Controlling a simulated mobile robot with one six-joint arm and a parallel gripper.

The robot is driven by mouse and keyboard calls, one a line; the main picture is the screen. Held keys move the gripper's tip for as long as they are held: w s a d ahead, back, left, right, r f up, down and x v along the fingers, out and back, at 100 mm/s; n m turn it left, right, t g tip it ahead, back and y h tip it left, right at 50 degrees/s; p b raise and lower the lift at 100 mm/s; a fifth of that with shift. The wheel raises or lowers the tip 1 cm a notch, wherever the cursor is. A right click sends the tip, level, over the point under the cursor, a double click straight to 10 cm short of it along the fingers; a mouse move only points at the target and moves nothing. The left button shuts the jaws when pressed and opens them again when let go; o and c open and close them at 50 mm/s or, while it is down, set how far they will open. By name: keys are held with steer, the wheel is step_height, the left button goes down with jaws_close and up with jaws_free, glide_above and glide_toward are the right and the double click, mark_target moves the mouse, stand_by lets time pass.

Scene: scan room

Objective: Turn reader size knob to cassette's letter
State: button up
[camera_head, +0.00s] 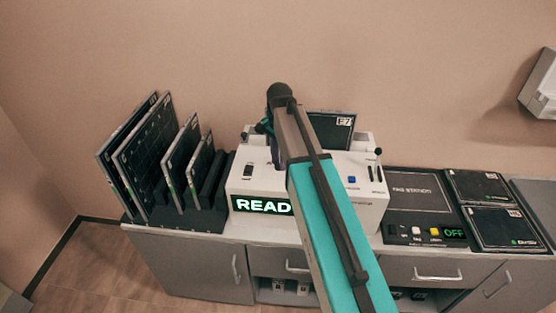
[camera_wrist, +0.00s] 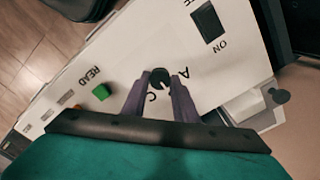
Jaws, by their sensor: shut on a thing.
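The reader (camera_head: 252,184) is a white box on the counter with a lit READ display. Its small black size knob (camera_wrist: 158,75) shows in the wrist view, with the letters A and C printed beside it. My gripper (camera_wrist: 162,80) is shut on the knob, one purple finger on each side. I cannot tell which letter the knob points to. A dark cassette (camera_head: 331,132) stands upright at the back of the reader; its corner label is too small to read surely. In the head view my arm hides the knob and the middle of the reader.
In the wrist view, a green button (camera_wrist: 101,92) marked READ and a black ON switch (camera_wrist: 208,22) flank the knob. Several dark panels stand in a rack (camera_head: 212,185) at left. A black station (camera_head: 420,205) with an OFF display and flat panels lies at right.

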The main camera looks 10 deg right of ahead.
steer(key=o, duration=1.1)
steer(key=shift+w, duration=0.1)
steer(key=shift+c, duration=0.2)
steer(key=shift+r, duration=0.15)
step_height(320, 180, up, 14)
steer(key=b, duration=0.3)
steer(key=shift+f+b, duration=0.2)
steer(key=shift+b, duration=0.1)
